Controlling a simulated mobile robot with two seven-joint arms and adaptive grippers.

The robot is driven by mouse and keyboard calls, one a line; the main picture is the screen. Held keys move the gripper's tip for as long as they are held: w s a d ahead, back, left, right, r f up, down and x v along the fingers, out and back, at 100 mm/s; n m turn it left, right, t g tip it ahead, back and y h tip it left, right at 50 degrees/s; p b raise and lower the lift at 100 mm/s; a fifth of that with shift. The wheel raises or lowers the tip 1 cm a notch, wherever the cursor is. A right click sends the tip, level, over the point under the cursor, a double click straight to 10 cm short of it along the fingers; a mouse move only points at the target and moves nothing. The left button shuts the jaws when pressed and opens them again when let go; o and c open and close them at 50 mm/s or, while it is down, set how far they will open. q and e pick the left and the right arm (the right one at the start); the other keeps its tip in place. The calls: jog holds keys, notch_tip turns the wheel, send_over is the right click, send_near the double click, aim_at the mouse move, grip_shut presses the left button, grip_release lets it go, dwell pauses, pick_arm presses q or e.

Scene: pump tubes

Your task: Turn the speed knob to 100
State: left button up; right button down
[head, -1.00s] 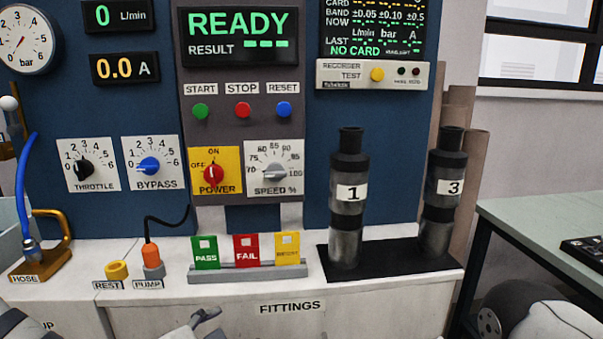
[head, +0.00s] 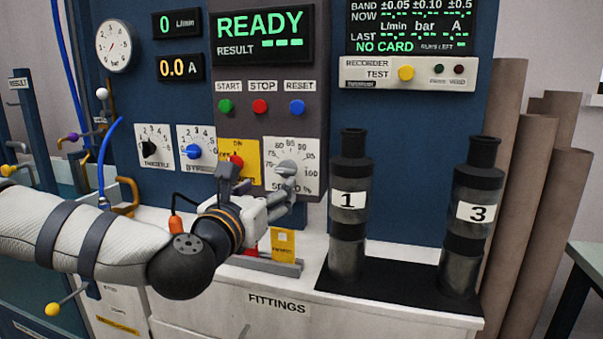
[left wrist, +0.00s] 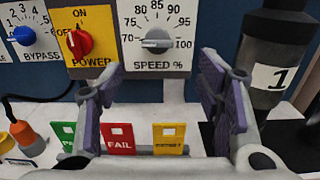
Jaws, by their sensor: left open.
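The grey speed knob (left wrist: 157,40) sits on its white SPEED % dial plate (left wrist: 180,20), whose scale runs up to 100 at the right. Its bar lies roughly level; I cannot tell which end is the pointer. In the head view the speed plate (head: 310,150) is partly covered by my left gripper (head: 257,180). In the left wrist view the left gripper (left wrist: 160,75) is open and empty. Its two purple-padded fingers are apart, below and either side of the knob, not closed on it. My right gripper is not in view.
The red power knob (left wrist: 79,42) is left of the speed dial. Below stand the PASS, FAIL and yellow cards (left wrist: 168,139) in a rack. Tube 1 (left wrist: 268,75) stands close to the right finger; tube 3 (head: 471,215) is farther right. START, STOP and RESET buttons (head: 260,106) are above.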

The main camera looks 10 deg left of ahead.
aim_at(284, 172)
pick_arm(q)
jog(key=w, duration=1.2)
jog(key=shift+c, duration=0.2)
jog(key=c, duration=1.1)
